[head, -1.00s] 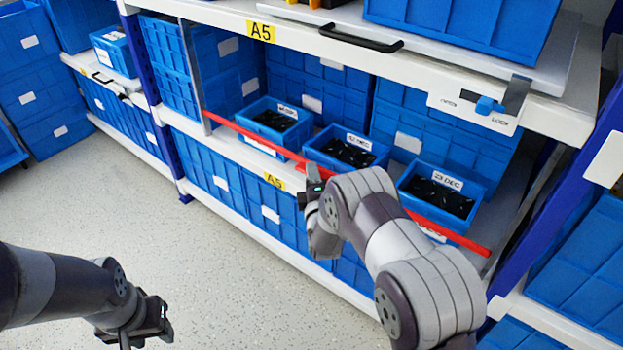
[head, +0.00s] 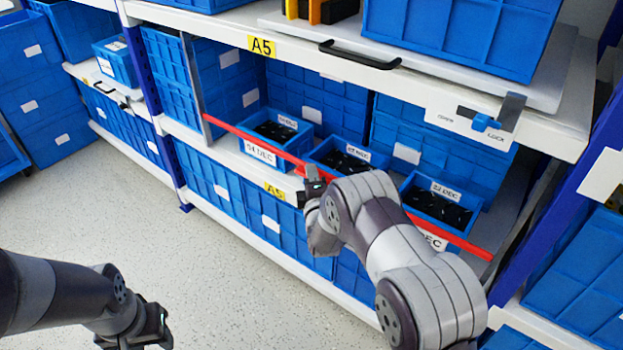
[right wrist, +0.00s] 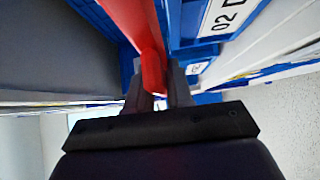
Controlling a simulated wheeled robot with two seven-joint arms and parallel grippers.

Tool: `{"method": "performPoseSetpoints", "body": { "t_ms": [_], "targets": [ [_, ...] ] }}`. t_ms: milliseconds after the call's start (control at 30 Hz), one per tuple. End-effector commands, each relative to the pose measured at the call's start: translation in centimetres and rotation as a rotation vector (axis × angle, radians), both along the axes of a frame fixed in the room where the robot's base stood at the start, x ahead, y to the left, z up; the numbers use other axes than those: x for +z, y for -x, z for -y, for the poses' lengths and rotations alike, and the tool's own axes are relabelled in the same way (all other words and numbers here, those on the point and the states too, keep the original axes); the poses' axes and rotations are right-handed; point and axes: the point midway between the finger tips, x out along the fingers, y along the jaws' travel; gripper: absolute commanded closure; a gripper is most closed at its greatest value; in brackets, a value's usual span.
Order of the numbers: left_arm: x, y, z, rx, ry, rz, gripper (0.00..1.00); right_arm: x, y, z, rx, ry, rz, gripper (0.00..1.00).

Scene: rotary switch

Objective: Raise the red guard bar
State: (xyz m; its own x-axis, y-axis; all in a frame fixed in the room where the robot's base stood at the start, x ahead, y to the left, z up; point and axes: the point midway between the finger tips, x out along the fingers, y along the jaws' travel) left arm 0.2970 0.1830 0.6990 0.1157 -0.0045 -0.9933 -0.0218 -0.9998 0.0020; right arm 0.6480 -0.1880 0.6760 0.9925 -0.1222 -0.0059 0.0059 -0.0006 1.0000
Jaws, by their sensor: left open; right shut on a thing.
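The red guard bar (head: 450,238) runs slanted across the front of the open shelf bay, in front of several small blue bins. My right gripper (head: 313,184) is at the middle of the bar, and my right forearm hides part of the bar behind it. In the right wrist view the bar (right wrist: 135,30) runs down between the fingers of my right gripper (right wrist: 160,85), which is shut on it. My left gripper (head: 155,330) hangs open and empty over the floor at the lower left, well away from the shelf.
Small blue bins with black parts, such as the right one (head: 437,205), stand behind the bar. A white shelf edge (head: 330,57) lies above it. A latch with a blue knob (head: 486,122) is at the upper right. The floor (head: 220,270) at left is clear.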

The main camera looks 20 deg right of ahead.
Motion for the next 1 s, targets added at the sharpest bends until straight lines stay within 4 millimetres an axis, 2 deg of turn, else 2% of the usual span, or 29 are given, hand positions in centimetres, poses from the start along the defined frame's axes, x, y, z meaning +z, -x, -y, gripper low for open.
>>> {"method": "performPoseSetpoints", "body": {
  "t_ms": [33,100,300,500,733,1000],
  "targets": [
    [2.1,0.0,0.0,0.000,0.000,0.000,0.57,2.8,-0.1,0.0,-0.001,0.001,0.010,1.00],
    [3.6,0.0,0.0,0.000,0.000,0.000,0.57,4.9,-0.1,0.0,-0.001,0.001,0.009,1.00],
    [7.4,0.0,0.0,0.000,0.000,0.001,0.57,10.5,-0.1,0.0,-0.001,0.000,0.011,1.00],
    [10.1,0.0,0.0,0.000,0.000,0.000,0.57,14.7,-0.2,0.0,-0.001,0.000,0.011,1.00],
    [11.5,0.0,0.0,0.000,0.000,0.000,0.57,17.3,-0.2,0.0,-0.001,0.001,0.011,1.00],
    [11.7,0.0,0.0,0.000,0.000,0.000,0.57,17.9,-0.2,0.0,-0.001,0.001,0.013,1.00]
  ]
}}
